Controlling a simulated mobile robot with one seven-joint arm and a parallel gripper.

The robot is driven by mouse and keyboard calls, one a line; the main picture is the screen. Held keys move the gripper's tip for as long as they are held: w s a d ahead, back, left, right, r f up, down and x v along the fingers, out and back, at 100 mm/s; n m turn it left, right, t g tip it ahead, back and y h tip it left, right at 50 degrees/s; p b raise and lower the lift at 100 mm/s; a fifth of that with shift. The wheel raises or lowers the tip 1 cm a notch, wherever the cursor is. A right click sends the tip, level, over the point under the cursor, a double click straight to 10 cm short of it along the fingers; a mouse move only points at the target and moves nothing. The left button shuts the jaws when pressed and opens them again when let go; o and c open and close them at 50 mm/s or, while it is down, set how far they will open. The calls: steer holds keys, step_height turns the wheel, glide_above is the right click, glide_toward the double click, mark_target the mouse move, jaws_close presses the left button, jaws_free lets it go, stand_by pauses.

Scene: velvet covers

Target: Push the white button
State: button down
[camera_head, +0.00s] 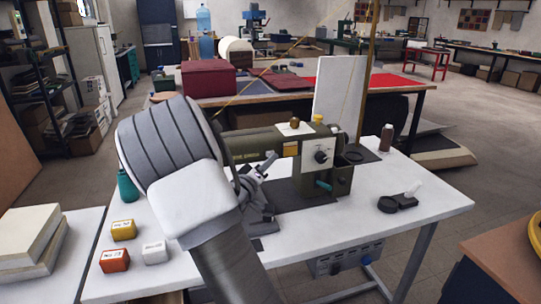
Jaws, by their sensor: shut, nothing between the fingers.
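A small white block (155,252) lies on the white table at the left front, to the left of my forearm. It looks like the white button, though its top is too small to make out clearly. An orange-red block (115,261) and a yellow block (123,230) lie close beside it. My gripper (264,182) is partly hidden behind my arm, in front of the olive-green sewing machine. It appears shut and empty, to the right of the white block and apart from it.
The sewing machine (338,150) stands on the white table (400,207), with a teal bottle (127,186) at the left. A black object with a white tip (398,201) lies at the right.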

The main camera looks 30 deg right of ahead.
steer(key=shift+s+a+p, duration=0.2)
steer(key=shift+s+a, duration=0.05)
steer(key=shift+s, duration=0.7)
steer(key=shift+s+a+p, duration=0.2)
steer(key=shift+s+a, duration=0.05)
steer(key=shift+s, duration=0.75)
steer(key=shift+s+a+p, duration=0.2)
steer(key=shift+s+a, duration=0.05)
steer(key=shift+s, duration=0.7)
steer(key=s+a+r+t+y, duration=0.1)
steer(key=a+r+y, duration=0.1)
steer(key=a+y, duration=0.65)
steer(key=s+a+r+t+y, duration=0.1)
steer(key=a+r+y, duration=0.1)
steer(key=a+y, duration=0.65)
steer(key=s+a+r+n+g, duration=0.1)
steer(key=s+a+g, duration=0.2)
steer(key=s, duration=0.9)
steer(key=s+a+r+n+g, duration=0.1)
steer(key=s+a+g, duration=0.2)
steer(key=s, duration=0.8)
step_height(320, 180, up, 12)
steer(key=p, duration=1.2)
steer(key=shift+h+p, duration=0.4)
